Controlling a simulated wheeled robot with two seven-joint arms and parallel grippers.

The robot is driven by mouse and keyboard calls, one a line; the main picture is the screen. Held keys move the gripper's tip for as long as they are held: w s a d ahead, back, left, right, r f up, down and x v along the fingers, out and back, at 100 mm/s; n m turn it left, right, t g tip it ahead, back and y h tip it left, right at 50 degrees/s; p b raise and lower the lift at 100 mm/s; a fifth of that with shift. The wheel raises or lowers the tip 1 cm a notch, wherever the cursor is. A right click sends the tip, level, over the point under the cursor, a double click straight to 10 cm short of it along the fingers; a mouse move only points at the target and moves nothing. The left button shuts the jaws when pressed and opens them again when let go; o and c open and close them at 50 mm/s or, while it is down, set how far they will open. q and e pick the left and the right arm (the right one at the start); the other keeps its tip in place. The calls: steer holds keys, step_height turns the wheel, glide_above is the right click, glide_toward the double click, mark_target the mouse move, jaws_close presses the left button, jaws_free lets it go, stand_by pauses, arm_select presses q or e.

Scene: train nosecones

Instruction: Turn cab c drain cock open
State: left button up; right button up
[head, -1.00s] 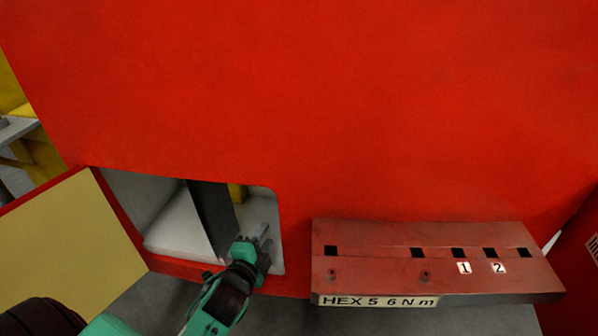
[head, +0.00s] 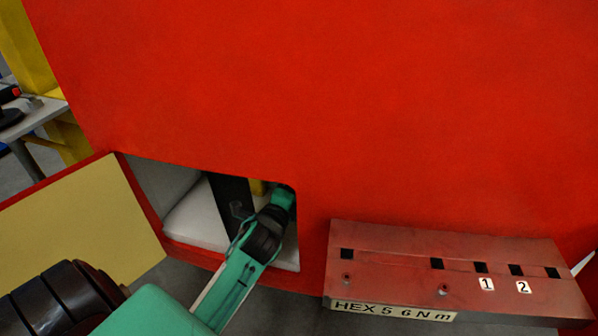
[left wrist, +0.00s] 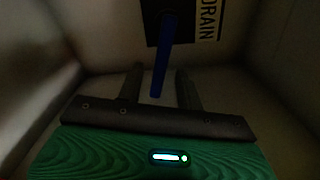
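The drain cock handle (left wrist: 164,55) is a blue lever in the left wrist view, hanging down from a dark plate beside a "DRAIN" label (left wrist: 208,18). My left gripper (left wrist: 160,82) is open, its two fingers apart on either side of the lever's lower end. I cannot tell whether either finger touches it. In the head view my left gripper (head: 284,195) is inside the opening of the red cab (head: 350,120), and the lever is hidden there. My right gripper is not in view.
The hatch door (head: 75,225) stands open at the left of the opening. A red rack (head: 455,265) with square holes and a "HEX 5 6 N m" label juts out at the right. A grey table (head: 35,115) is at the far left.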

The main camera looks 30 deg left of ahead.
arm_select(q)
steer(key=shift+x, duration=2.5)
steer(key=shift+c, duration=0.3)
jaws_close()
